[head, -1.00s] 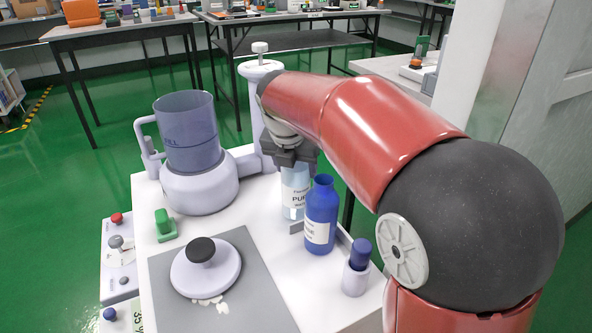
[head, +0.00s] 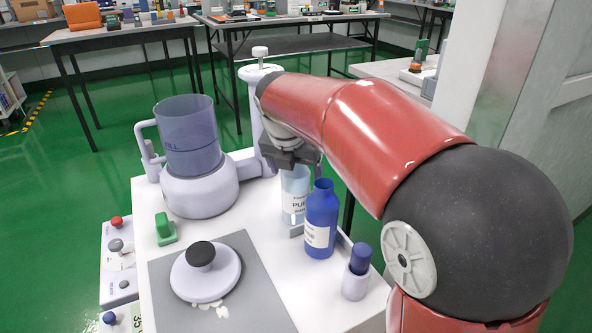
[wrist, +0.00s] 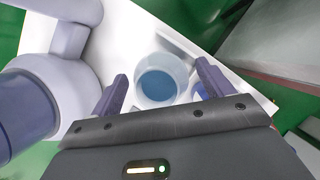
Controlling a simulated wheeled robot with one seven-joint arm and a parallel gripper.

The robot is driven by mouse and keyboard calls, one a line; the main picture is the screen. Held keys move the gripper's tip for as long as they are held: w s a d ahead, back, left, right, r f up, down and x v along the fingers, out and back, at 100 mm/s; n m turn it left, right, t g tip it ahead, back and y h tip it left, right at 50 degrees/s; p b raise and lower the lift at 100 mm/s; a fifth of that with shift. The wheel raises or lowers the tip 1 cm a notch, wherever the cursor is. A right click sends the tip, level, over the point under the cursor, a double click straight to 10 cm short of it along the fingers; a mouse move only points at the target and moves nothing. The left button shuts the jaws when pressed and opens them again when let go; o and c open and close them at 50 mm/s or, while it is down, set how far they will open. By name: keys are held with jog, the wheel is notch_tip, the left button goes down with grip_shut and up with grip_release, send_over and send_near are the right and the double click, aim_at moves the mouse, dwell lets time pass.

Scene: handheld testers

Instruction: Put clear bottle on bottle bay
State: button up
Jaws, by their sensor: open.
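The clear bottle (head: 294,192) with a white label stands upright at the back of the white table, beside a blue bottle (head: 321,222). A low grey edging shows at the foot of these bottles and may be the bottle bay; much of it is hidden. My gripper (head: 292,160) is directly above the clear bottle. In the wrist view the clear bottle (wrist: 160,78) is seen from above, open-topped with blue liquid inside. My gripper's two fingers (wrist: 160,88) are apart on either side of it, with visible gaps, and hold nothing.
A clear jug (head: 188,135) on a lilac base stands left of the bottles. A lilac disc with a black knob (head: 204,275) lies on a grey mat. A green block (head: 165,228) and a small blue-topped holder (head: 357,272) are also on the table.

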jog(key=p+v, duration=0.2)
jog(key=v, duration=0.9)
jog(key=s+d+m, duration=0.1)
jog(key=d+m, duration=0.1)
jog(key=s+d+f+m, duration=0.1)
jog(key=s+m, duration=0.1)
jog(key=m, duration=0.1)
jog(key=s+d+m, duration=0.2)
jog(key=shift+s+d+f+m+y, duration=0.2)
jog(key=shift+d+m+y, duration=0.1)
jog(key=shift+y, duration=0.1)
jog(key=s+d+f+m, duration=0.2)
jog(key=s+m, duration=0.2)
jog(key=m, duration=0.1)
jog(key=s+d+f+m, duration=0.2)
jog(key=s+m, duration=0.1)
jog(key=m, duration=0.2)
jog(key=s+d+f+m+t, duration=0.1)
jog(key=s+m, duration=0.3)
jog(key=m, duration=0.1)
jog(key=shift+s+d+f+m+y, duration=0.3)
jog(key=shift+d+f+m+y, duration=0.1)
jog(key=s+d+f+m, duration=0.1)
jog(key=s+f+m, duration=0.3)
jog(key=m, duration=0.4)
jog(key=shift+s+f+t, duration=0.3)
jog(key=shift+s+f, duration=0.05)
jog(key=shift+s, duration=0.25)
jog(key=shift+d, duration=0.1)
